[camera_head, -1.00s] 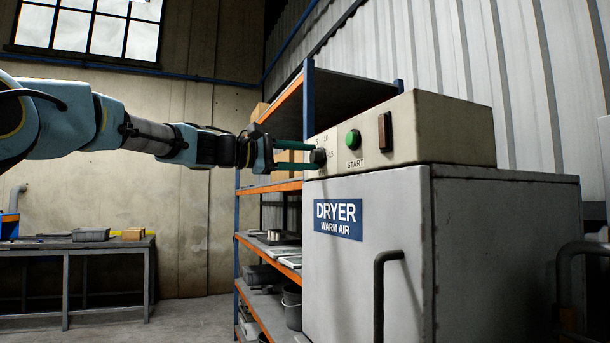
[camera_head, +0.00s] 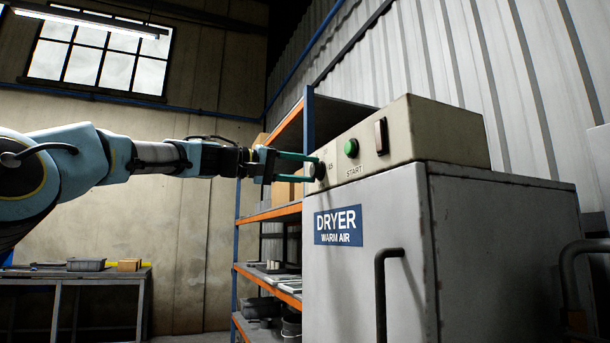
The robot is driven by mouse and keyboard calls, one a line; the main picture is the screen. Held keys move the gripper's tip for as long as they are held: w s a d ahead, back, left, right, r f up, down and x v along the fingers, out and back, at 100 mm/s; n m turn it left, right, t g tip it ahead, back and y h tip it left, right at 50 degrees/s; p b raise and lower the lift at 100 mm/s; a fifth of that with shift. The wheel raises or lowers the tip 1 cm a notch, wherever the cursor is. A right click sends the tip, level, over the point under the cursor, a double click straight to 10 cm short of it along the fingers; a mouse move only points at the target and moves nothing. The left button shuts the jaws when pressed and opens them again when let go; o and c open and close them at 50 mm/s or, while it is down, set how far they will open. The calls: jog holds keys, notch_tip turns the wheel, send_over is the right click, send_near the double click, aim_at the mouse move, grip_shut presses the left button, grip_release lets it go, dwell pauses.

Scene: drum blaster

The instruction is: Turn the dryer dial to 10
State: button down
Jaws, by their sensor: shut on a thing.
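The dryer (camera_head: 375,262) is a pale grey cabinet with a blue "DRYER WARM AIR" sign. A beige control box (camera_head: 450,135) sits on top of it. The dark dial (camera_head: 318,170) is at the left end of the box's front face. My gripper (camera_head: 314,168) comes from the left, and its green fingers are shut on the dial. The fingers and the dial hide most of the scale, and only a mark that looks like 15 shows to the right. I cannot read where the dial points.
A green START button (camera_head: 351,148) and a dark switch (camera_head: 381,136) are right of the dial. A shelf rack (camera_head: 270,213) with orange beams stands behind my gripper. A black door handle (camera_head: 380,300) sticks out below. A workbench (camera_head: 75,275) is at the far left.

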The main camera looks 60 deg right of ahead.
jog(key=shift+m, duration=0.3)
jog(key=shift+c, duration=1.9)
grip_release()
jog(key=b+v, duration=0.3)
jog(key=v, duration=0.7)
jog(key=shift+w+a, duration=0.15)
jog(key=shift+a, duration=0.2)
